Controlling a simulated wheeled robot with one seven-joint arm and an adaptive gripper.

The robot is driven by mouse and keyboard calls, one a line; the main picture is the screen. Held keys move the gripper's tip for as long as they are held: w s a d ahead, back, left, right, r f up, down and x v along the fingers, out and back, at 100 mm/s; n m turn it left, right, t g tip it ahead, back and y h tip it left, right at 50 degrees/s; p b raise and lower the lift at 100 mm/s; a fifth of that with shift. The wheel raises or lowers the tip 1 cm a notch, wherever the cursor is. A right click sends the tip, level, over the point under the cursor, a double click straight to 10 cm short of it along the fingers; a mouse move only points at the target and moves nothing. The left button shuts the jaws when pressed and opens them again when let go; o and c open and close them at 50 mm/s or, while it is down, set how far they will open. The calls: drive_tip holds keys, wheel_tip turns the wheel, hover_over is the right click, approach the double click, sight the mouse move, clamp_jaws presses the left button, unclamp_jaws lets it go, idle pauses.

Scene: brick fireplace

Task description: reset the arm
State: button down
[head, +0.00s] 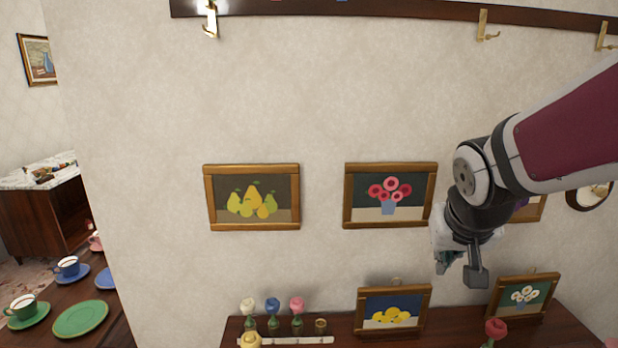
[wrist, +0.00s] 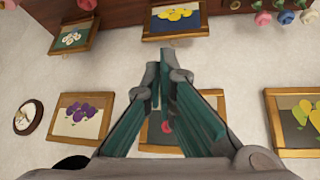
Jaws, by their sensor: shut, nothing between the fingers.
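My arm comes in from the right in the head view and hangs in front of the wall. My gripper (head: 461,268) is shut and empty, pointing down above the wooden shelf. In the wrist view, my gripper's two green fingers (wrist: 160,68) meet at their tips. The picture of red flowers (head: 390,195) hangs just left of my gripper in the head view. In the wrist view my fingers partly cover that picture (wrist: 150,145).
The wooden shelf (head: 345,340) below holds a lemon picture (head: 394,310), a white-flower picture (head: 523,297) and several small flower vases. A pear picture (head: 252,197) hangs left. A hook rail (head: 390,10) runs above. A table with cups stands far left.

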drive_tip(key=s+a+r+n+y, duration=0.1)
drive_tip(key=s+a, duration=0.1)
drive_tip(key=s, duration=0.6)
drive_tip(key=s+a+r+n+y+b, duration=0.1)
drive_tip(key=s, duration=0.8)
drive_tip(key=shift+a+r+g, duration=0.2)
drive_tip(key=shift+a+g, duration=0.2)
idle(0.7)
